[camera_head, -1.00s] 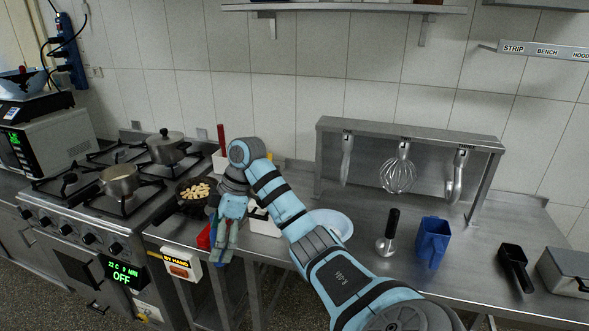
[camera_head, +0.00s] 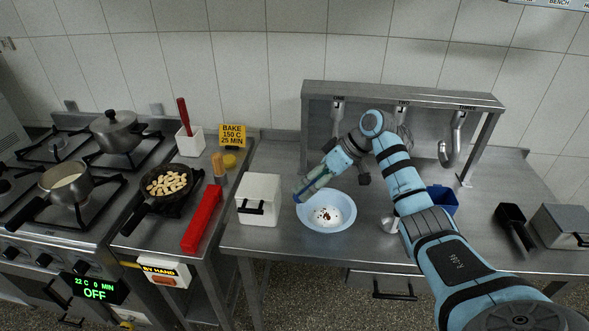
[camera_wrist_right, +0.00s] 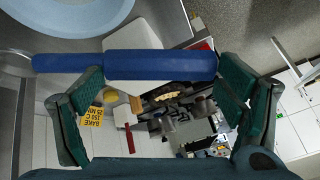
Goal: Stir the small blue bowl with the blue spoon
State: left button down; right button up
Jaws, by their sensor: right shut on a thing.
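A light blue bowl (camera_head: 346,222) stands on the steel counter in the head view, with white contents dotted dark red. Part of its rim shows in the right wrist view (camera_wrist_right: 62,27). My right gripper (camera_head: 304,188) is at the bowl's left rear rim, pointing down and left. In the wrist view it is shut on a dark blue handle (camera_wrist_right: 150,64), which lies crosswise at its fingertips; I take this as the blue spoon. I cannot tell whether the spoon touches the bowl. My left gripper is not in view.
A white box (camera_head: 259,198) stands close left of the bowl, and a red box (camera_head: 203,218) farther left. A ladle (camera_head: 389,224) and a blue jug (camera_head: 442,201) are on the right, partly behind my arm. A utensil rack (camera_head: 400,92) stands behind. A pan of pale pieces (camera_head: 166,184) is at left.

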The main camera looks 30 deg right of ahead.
jog(key=a+m+t, duration=0.1)
jog(key=a+r+m+t+p, duration=0.1)
jog(key=m, duration=0.1)
jog(key=a+m+t+y, duration=0.1)
jog(key=m+t, duration=0.1)
jog(key=shift+w+a+r+p, duration=0.15)
jog(key=shift+a+r+p, duration=0.15)
jog(key=shift+r+p, duration=0.1)
jog(key=s+a+r+m+t+p, duration=0.1)
jog(key=s+a+r+m+t, duration=0.1)
jog(key=a+r+m+t, duration=0.2)
jog(key=shift+s+a+r+m+t+p, duration=0.3)
jog(key=shift+a+r+m+t, duration=0.1)
jog(key=shift+a+r+t, duration=0.25)
jog(key=shift+d+f, duration=0.2)
